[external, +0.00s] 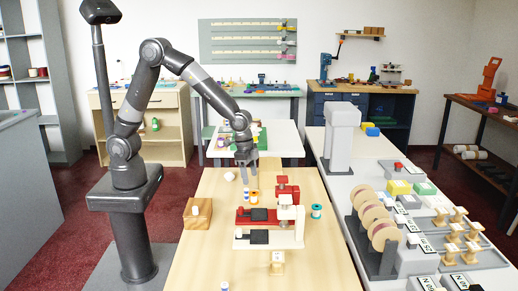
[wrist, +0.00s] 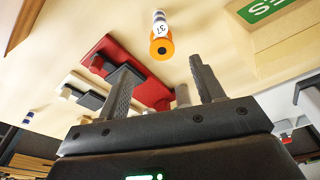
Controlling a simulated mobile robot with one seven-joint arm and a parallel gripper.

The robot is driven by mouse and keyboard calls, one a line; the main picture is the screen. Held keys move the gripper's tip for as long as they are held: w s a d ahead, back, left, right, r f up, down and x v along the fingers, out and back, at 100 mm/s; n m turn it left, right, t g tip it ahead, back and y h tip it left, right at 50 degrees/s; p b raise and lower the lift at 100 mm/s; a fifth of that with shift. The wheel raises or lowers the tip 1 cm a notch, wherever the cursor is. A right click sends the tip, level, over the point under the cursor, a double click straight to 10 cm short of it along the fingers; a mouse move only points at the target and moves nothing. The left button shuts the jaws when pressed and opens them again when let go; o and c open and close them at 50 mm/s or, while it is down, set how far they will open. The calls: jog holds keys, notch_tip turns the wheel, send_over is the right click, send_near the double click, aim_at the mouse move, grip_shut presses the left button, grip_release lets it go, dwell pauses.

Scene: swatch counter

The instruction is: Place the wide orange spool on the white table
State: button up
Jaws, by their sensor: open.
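The orange spool (wrist: 161,46) shows in the wrist view with an orange end, a dark centre hole and a white label with dark marks. In the external view a small orange item (external: 254,197), likely this spool, stands on the wooden table just below my gripper. My gripper (external: 247,178) points down above the wooden table, open and empty. In the wrist view its fingers (wrist: 165,85) are apart, with the spool beyond their tips. A white-topped table (external: 287,142) stands behind the wooden table. Another long white surface (external: 345,197) runs along the right.
A red press (external: 283,190) and a white press (external: 283,238) stand close to the spool on the wooden table (external: 215,255). A teal-ended spool (external: 316,212) is right of them. A wooden block (external: 197,213) sits at the left edge. Large reels (external: 384,235) crowd the right surface.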

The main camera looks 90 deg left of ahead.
aim_at(254, 193)
jog(key=f, duration=0.3)
jog(key=w+f, duration=0.1)
jog(key=f, duration=0.5)
jog(key=shift+w+d, duration=0.25)
jog(key=shift+w, duration=0.1)
jog(key=shift+c, duration=0.4)
jog(key=c, duration=1)
jog(key=shift+c, duration=0.2)
jog(key=shift+r, duration=0.1)
